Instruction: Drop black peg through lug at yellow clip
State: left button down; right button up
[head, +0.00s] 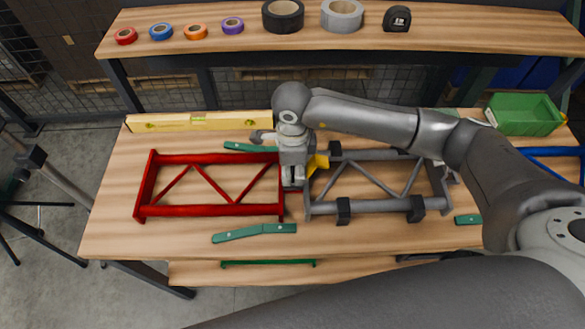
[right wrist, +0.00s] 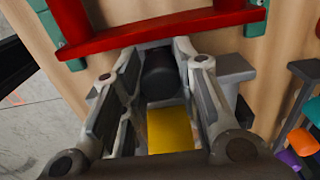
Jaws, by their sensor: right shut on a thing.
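My right gripper (head: 293,181) is over the joint between the red frame (head: 210,210) and the grey frame (head: 380,206). In the right wrist view its fingers (right wrist: 160,62) are shut on the black peg (right wrist: 160,78), a dark cylinder. The yellow clip (head: 318,163) is just right of the gripper in the head view; it also shows in the right wrist view (right wrist: 171,130), below the peg in the picture. The red frame also shows there (right wrist: 160,34), beyond the fingertips. The lug hole is hidden, so I cannot tell whether the peg is in it. My left gripper is not in view.
Green strips (head: 254,232) lie near the frames. Black clamps (head: 343,211) sit on the grey frame. A yellow level (head: 185,122) lies along the table's back, with a green bin (head: 525,114) at back right. Tape rolls (head: 283,15) stand on the rear shelf.

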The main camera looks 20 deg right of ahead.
jog(key=shift+f, duration=0.4)
jog(key=shift+s, duration=0.1)
jog(key=o, duration=1.1)
jog(key=shift+f, duration=0.15)
jog(key=shift+r, duration=0.6)
notch_tip(320, 180, up, 11)
